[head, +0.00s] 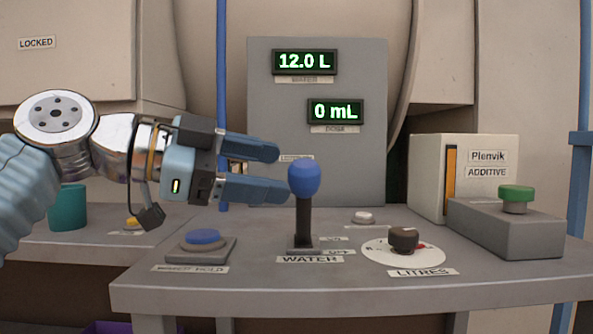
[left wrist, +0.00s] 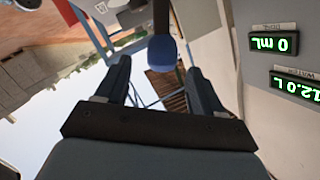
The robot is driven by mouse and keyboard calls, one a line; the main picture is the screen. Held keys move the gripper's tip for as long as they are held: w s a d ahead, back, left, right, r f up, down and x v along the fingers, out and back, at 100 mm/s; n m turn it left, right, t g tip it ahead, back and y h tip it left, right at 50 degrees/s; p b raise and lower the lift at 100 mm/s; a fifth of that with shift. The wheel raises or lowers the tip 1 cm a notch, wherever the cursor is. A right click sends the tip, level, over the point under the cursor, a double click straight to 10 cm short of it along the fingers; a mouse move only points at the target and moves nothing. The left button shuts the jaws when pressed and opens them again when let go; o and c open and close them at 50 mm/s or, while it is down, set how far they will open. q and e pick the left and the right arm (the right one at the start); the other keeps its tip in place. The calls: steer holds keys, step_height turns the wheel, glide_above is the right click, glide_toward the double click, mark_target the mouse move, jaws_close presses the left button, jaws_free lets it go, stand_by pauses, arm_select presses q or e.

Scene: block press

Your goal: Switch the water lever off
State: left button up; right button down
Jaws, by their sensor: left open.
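The water lever has a blue knob (head: 304,178) on a dark upright stem, above the label WATER (head: 310,259) on the grey console. The stem looks close to upright in the head view. My left gripper (head: 285,171) comes in from the left with its two fingers open, the tips beside the knob. In the left wrist view the blue knob (left wrist: 162,53) sits just past and between the open fingertips (left wrist: 160,65). I cannot tell whether a finger touches it. The small labels beside the lever base are too blurred to read. My right gripper is not in view.
Displays read 12.0 L (head: 304,62) and 0 mL (head: 335,111). A blue button (head: 203,237) lies left of the lever.

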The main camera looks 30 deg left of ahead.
arm_select(q)
steer(key=p+v, duration=0.1)
steer(key=v, duration=0.7)
